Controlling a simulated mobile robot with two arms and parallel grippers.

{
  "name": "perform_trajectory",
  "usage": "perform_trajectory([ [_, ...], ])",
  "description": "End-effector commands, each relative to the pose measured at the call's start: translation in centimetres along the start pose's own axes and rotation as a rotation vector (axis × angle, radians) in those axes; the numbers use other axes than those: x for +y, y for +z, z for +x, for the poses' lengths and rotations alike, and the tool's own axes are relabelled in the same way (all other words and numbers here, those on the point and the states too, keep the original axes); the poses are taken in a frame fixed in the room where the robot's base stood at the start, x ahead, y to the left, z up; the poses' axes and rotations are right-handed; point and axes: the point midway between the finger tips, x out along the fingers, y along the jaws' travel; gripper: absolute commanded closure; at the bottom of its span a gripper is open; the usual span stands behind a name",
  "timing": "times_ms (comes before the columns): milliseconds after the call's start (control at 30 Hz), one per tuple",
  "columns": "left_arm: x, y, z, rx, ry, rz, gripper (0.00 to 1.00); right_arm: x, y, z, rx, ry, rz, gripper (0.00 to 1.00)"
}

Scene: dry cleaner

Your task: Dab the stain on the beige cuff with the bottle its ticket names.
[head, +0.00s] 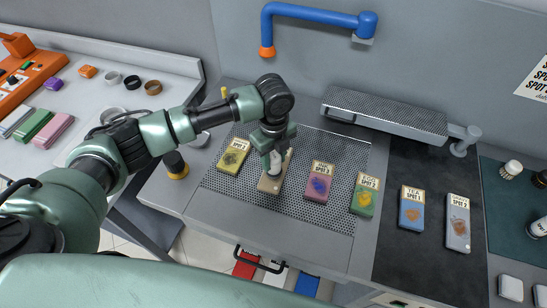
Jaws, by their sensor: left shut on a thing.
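My left gripper (275,153) is shut on a small white bottle (275,168), pointing down over the beige cuff (268,186). The bottle's lower end is at or just above the cuff; I cannot tell whether it touches. The gripper and bottle hide most of the cuff's upper part, so its ticket and stain are not readable. The cuff lies on the perforated grey board (340,218) between a yellow cuff (231,163) and a purple cuff (318,194). My right gripper is not in view.
A green cuff (363,201), blue cuff (411,217) and grey cuff (458,240) lie to the right, with tickets. A white bottle (538,228) and a brush (511,169) are at the far right. A perforated metal arm (385,112) and blue pipe (315,17) are behind.

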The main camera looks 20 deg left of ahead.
Motion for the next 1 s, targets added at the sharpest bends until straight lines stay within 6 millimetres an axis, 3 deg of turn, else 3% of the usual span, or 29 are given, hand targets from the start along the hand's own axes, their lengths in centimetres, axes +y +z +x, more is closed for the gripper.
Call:
perform_trajectory([
  [267, 0.1, -0.1, -0.3, 0.002, 0.004, 0.001, 1.00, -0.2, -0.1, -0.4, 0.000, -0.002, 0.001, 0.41],
  [900, 0.0, 0.0, -5.2, 0.001, 0.001, 0.000, 1.00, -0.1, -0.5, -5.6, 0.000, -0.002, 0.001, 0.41],
  [1000, 0.0, 0.0, -5.7, 0.000, -0.001, 0.000, 1.00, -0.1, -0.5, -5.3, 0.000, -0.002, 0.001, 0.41],
])
